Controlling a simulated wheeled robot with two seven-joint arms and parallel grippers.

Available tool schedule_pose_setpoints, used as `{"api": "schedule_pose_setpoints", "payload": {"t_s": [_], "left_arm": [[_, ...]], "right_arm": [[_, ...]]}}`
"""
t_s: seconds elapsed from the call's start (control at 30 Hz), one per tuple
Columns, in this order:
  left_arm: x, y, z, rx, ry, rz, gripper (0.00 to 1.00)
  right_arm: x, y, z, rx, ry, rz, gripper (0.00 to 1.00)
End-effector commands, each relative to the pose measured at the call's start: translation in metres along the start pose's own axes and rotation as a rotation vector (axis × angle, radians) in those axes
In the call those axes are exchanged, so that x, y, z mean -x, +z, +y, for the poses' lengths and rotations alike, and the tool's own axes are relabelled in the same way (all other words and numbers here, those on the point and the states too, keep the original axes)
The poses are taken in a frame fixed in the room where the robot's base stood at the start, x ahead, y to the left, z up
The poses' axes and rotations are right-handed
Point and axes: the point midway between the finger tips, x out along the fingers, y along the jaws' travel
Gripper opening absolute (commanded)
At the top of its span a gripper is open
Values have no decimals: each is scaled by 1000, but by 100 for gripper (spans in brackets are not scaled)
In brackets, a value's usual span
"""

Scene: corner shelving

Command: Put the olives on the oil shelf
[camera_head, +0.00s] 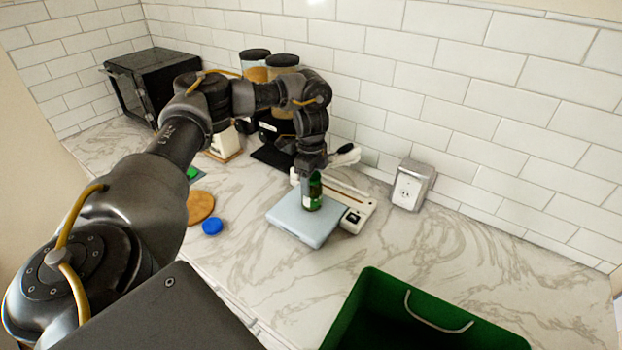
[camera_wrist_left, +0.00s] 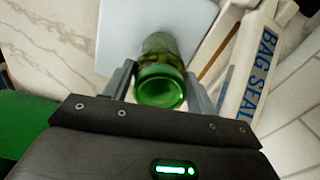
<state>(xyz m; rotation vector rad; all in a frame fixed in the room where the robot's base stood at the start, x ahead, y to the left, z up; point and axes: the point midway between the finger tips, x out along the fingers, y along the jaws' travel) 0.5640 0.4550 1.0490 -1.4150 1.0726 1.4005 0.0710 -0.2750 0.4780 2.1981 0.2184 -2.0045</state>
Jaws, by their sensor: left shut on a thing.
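A green jar with a green lid (camera_head: 313,196), which looks like the olives, is held by my left gripper (camera_head: 312,180). The left wrist view shows the jar (camera_wrist_left: 160,88) between the two grey fingers, its lid toward the camera. The jar is upright, over or on a pale blue-grey flat plate (camera_head: 288,218); I cannot tell whether it touches. The plate also shows in the left wrist view (camera_wrist_left: 120,35). My right gripper is not in view. No oil shelf shows.
A white bag sealer (camera_head: 355,207) lies right behind the plate, close to the jar. A green bin (camera_head: 365,300) stands at the front right. A wall outlet (camera_head: 410,186), a blue lid (camera_head: 212,226), a wooden disc (camera_head: 200,206) and a black oven (camera_head: 150,75) are nearby.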

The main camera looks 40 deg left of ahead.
Motion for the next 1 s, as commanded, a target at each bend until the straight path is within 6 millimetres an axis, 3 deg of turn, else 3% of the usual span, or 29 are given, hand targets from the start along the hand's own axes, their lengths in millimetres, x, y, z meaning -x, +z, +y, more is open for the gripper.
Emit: {"api": "schedule_pose_setpoints", "payload": {"t_s": [0.37, 0.4, 0.53, 0.87, 1.0], "left_arm": [[-3, -1, -1, 0, -2, 2, 14], [-3, -1, 0, -1, -2, 1, 61], [-3, -1, 0, -1, -2, 1, 78], [-1, -1, 0, -1, -2, 1, 79], [15, -1, -2, -3, -6, 1, 79]], "right_arm": [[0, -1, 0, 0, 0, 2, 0], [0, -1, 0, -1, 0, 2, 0], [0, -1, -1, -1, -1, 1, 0], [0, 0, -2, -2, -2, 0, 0], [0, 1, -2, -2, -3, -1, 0]]}}
